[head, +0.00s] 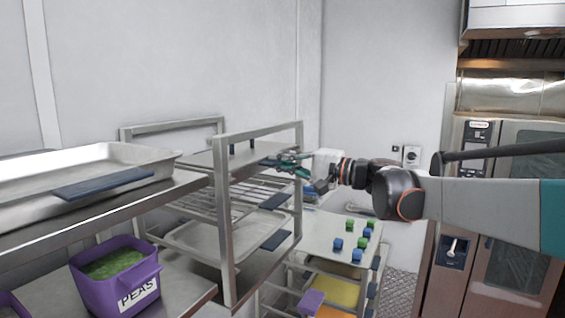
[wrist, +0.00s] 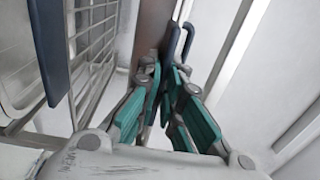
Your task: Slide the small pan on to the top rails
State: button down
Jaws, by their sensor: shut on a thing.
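The small pan (head: 240,158) shows as a flat grey metal piece at the top level of the metal rack (head: 222,230), between its side frames. My gripper (head: 284,161) is at the rack's right front, at the pan's near edge. In the wrist view, my gripper's teal fingers (wrist: 172,88) are closed on the pan's dark blue handle (wrist: 186,40). The pan's brownish-grey surface (wrist: 154,28) extends beyond the fingers. The pan looks roughly level. The fingers partly hide the handle, and I cannot tell exactly how the pan's edges meet the top rails.
Wire shelves (head: 245,192) and a blue-handled tray (head: 200,238) sit lower in the rack. A large pan (head: 90,168) lies on the left counter above a purple peas tub (head: 118,278). A tray with blue and green cubes (head: 325,232) stands at right, near the oven (head: 515,220).

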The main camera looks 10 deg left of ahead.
jog(key=shift+w+a+f, duration=0.1)
jog(key=shift+a+f, duration=0.05)
jog(key=shift+a, duration=0.15)
dwell(0.6)
jog(key=c, duration=1.7)
grip_release()
jog(key=shift+d, duration=0.1)
jog(key=o, duration=0.5)
jog(key=shift+f, duration=0.15)
jog(key=b+v, duration=0.1)
jog(key=v, duration=0.6)
